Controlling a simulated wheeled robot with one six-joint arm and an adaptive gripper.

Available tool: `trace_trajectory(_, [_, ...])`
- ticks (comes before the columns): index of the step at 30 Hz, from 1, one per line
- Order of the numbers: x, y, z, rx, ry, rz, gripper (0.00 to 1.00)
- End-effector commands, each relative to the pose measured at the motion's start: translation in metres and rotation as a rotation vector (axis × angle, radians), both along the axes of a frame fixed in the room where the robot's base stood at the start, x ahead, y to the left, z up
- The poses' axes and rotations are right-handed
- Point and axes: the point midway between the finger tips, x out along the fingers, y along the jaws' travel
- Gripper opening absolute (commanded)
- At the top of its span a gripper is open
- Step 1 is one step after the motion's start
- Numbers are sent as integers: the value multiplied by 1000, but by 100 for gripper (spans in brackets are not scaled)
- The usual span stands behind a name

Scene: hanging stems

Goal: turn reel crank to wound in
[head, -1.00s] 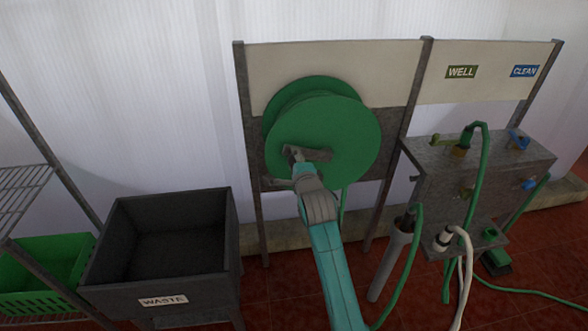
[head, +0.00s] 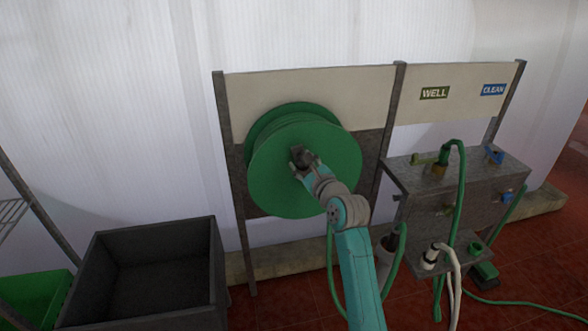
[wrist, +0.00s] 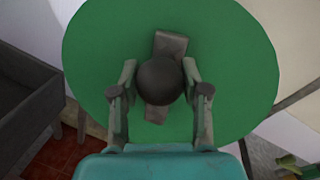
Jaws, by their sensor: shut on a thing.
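The green hose reel (head: 275,180) is mounted on a frame with a cream board, and its round face fills much of the wrist view (wrist: 230,60). The reel crank is a grey bar (wrist: 170,45) across the reel face with a dark round knob (wrist: 160,80). My gripper (head: 301,160) is at the crank, in front of the reel. In the wrist view my gripper's fingers (wrist: 158,84) stand on both sides of the knob and are shut on it. The knob hides part of the bar. In the head view my gripper and arm hide most of the crank.
A dark grey bin (head: 150,265) stands at the lower left beside a green crate (head: 30,295). To the right is a grey valve box (head: 460,190) with green and white hoses, under WELL (head: 434,92) and CLEAN (head: 493,90) signs. A green hose hangs below the reel.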

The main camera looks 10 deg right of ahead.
Motion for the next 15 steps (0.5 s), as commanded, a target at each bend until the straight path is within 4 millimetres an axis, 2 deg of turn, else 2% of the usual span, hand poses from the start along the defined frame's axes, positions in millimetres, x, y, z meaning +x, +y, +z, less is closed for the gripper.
trace_trajectory(6, [0, -20, 2, 155, 2, -5, 0])
trace_trajectory(15, [0, -33, 3, 285, 2, -4, 0])
